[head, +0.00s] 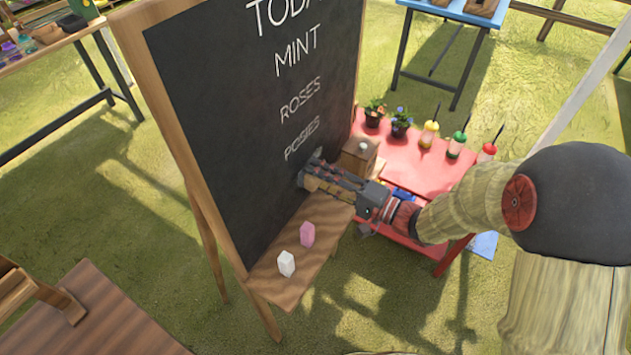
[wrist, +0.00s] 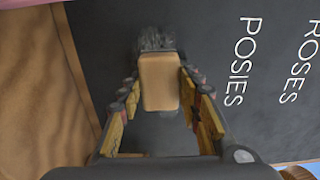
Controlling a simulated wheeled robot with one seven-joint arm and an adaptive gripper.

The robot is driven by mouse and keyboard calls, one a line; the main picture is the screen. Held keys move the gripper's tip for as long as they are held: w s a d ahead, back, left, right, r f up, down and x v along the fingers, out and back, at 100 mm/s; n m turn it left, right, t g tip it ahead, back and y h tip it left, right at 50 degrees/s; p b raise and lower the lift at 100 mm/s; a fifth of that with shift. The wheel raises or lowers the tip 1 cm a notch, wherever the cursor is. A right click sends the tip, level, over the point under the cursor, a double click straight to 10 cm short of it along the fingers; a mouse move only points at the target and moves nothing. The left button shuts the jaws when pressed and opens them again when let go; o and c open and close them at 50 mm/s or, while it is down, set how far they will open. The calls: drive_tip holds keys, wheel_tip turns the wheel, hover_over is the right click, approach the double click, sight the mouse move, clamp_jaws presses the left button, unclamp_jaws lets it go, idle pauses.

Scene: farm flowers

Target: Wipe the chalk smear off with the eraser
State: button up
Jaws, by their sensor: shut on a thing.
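The chalkboard (head: 225,110) stands on a wooden easel with white writing, TODAY partly cut off, MINT, ROSES and POSIES. My gripper (head: 308,178) is at the lower right of the board, below the word POSIES. In the wrist view my gripper (wrist: 160,95) is shut on the eraser (wrist: 158,82), a tan block with a dark grey fuzzy end (wrist: 155,40) toward the board. The eraser seems to be at or very near the board face; I cannot tell whether it touches. No chalk smear shows clearly; the eraser and gripper may hide it.
A wooden ledge (head: 290,275) below the board holds a white chalk block (head: 286,263) and a pink one (head: 307,234). A red table (head: 435,170) behind my arm holds flowerpots, bottles and a wooden box (head: 358,157). A brown table (head: 100,320) is at lower left.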

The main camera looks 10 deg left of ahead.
sight(292, 187)
drive_tip(key=shift+w+d, duration=0.55)
drive_tip(key=shift+w, duration=0.75)
drive_tip(key=shift+w+d, duration=0.5)
drive_tip(key=shift+w, duration=0.75)
drive_tip(key=shift+w+d, duration=0.55)
drive_tip(key=shift+w, duration=0.75)
drive_tip(key=shift+s+a, duration=0.9)
drive_tip(key=shift+s, duration=1.3)
drive_tip(key=shift+s+a, duration=0.95)
drive_tip(key=shift+s, duration=1.25)
drive_tip(key=shift+s+a, duration=0.9)
drive_tip(key=shift+s, duration=1.3)
drive_tip(key=shift+d, duration=0.1)
drive_tip(key=shift+v, duration=2.9)
drive_tip(key=v, duration=0.3)
